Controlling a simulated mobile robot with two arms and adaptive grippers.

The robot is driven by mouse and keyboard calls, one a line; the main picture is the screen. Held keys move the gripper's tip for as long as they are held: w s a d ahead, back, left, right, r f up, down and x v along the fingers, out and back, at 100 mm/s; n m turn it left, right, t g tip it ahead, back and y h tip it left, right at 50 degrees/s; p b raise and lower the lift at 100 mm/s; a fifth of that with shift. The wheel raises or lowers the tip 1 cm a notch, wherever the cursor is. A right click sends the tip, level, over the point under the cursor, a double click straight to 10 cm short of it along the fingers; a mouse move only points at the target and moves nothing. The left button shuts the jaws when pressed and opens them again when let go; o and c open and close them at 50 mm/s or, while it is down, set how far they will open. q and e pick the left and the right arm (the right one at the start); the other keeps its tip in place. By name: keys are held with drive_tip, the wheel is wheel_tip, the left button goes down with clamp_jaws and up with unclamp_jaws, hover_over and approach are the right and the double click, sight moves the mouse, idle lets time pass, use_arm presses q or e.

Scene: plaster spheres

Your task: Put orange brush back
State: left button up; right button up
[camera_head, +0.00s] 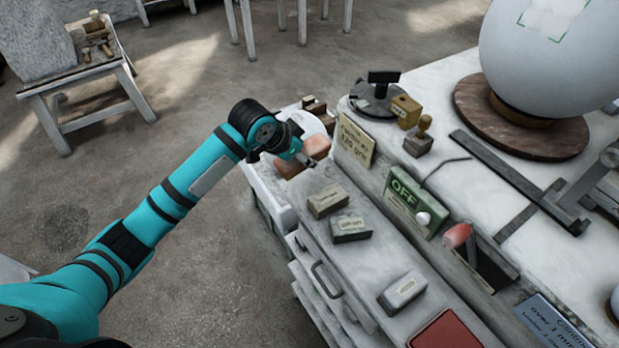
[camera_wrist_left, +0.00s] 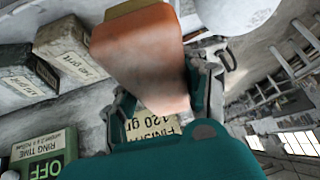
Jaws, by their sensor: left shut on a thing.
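The orange brush (camera_head: 290,163), a blocky orange thing with a tan edge, is at the far left end of the workbench in the head view. My left gripper (camera_head: 309,153) is shut on it. In the left wrist view the brush (camera_wrist_left: 140,50) fills the space between the fingers of my gripper (camera_wrist_left: 163,98). The gripper is near a cream "120 grit" sign (camera_head: 354,141), which shows partly behind the brush in the wrist view. I cannot tell whether the brush touches the surface below. My right gripper is not in view.
Two grit blocks (camera_head: 327,200) (camera_head: 350,228) and a pale block (camera_head: 402,291) lie on the lower shelf. A green OFF sign (camera_head: 408,202) and red-orange handle (camera_head: 457,235) stand along the ledge. A large white sphere (camera_head: 550,60) rests on a brown turntable (camera_head: 485,115).

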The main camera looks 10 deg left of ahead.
sight(312, 147)
use_arm(q)
drive_tip(key=r, duration=0.1)
drive_tip(key=d+r+g, duration=0.1)
drive_tip(key=r, duration=0.1)
drive_tip(key=shift+w+d+m+g, duration=0.15)
drive_tip(key=shift+w+m+g, duration=0.15)
drive_tip(key=shift+w, duration=0.05)
drive_tip(key=shift+s+f+h+p, duration=0.1)
drive_tip(key=shift+f+h+p, duration=0.2)
drive_tip(key=shift+p, duration=0.05)
wheel_tip(312, 147, down, 4)
drive_tip(key=shift+f+p, duration=0.2)
drive_tip(key=shift+p, duration=0.4)
drive_tip(key=shift+f+p, duration=0.5)
drive_tip(key=shift+f, duration=1.9)
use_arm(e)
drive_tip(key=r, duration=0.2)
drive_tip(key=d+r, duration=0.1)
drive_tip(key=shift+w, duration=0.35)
use_arm(q)
drive_tip(key=o, duration=1.2)
drive_tip(key=shift+o, duration=0.2)
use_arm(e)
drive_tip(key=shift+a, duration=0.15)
